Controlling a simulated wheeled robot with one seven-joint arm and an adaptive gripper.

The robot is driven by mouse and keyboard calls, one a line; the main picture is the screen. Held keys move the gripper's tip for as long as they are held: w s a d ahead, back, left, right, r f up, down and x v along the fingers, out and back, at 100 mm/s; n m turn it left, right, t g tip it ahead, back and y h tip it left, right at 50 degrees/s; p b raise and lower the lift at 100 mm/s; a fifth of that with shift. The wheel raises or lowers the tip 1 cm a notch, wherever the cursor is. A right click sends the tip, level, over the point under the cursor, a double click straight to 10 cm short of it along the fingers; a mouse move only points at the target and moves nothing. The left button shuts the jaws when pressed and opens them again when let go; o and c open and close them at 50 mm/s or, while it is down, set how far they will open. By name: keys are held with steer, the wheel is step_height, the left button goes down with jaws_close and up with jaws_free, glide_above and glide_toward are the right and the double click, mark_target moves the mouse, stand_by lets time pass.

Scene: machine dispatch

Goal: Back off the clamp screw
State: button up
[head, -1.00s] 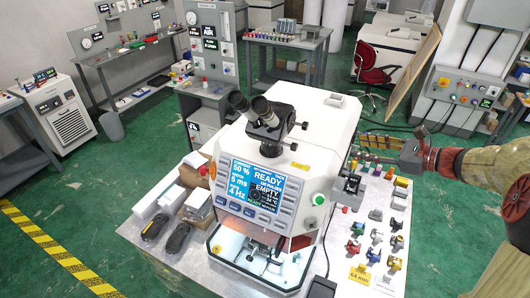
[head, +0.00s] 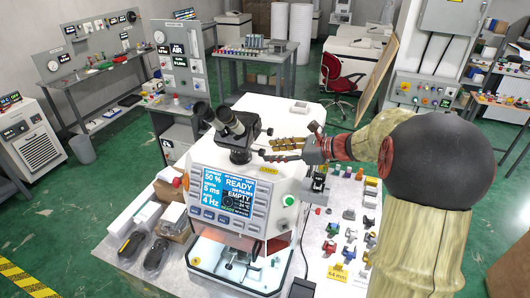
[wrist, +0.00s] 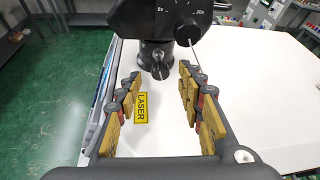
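The microscope (head: 235,128) with two eyepieces stands on top of the white laser machine (head: 300,112). In the wrist view, its dark body (wrist: 145,15) carries a black side knob (wrist: 187,35) and a ribbed black knob (wrist: 161,70) low on the neck. The ribbed knob may be the clamp screw; no label confirms it. My gripper (head: 268,150) reaches in from the right above the machine top. Its yellow-padded fingers (wrist: 162,76) are spread wide with nothing between them. The ribbed knob lies ahead, between the fingertips in the picture; contact is not visible.
A yellow LASER label (wrist: 141,108) lies on the machine top below my fingers. The machine's front screen (head: 228,189) reads READY and EMPTY. Small coloured parts (head: 330,247) stand on the bench at right. The machine top beside the microscope is mostly clear.

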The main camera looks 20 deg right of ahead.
mark_target(264, 152)
steer(key=shift+x, duration=1.65)
steer(key=shift+c, duration=0.5)
jaws_close()
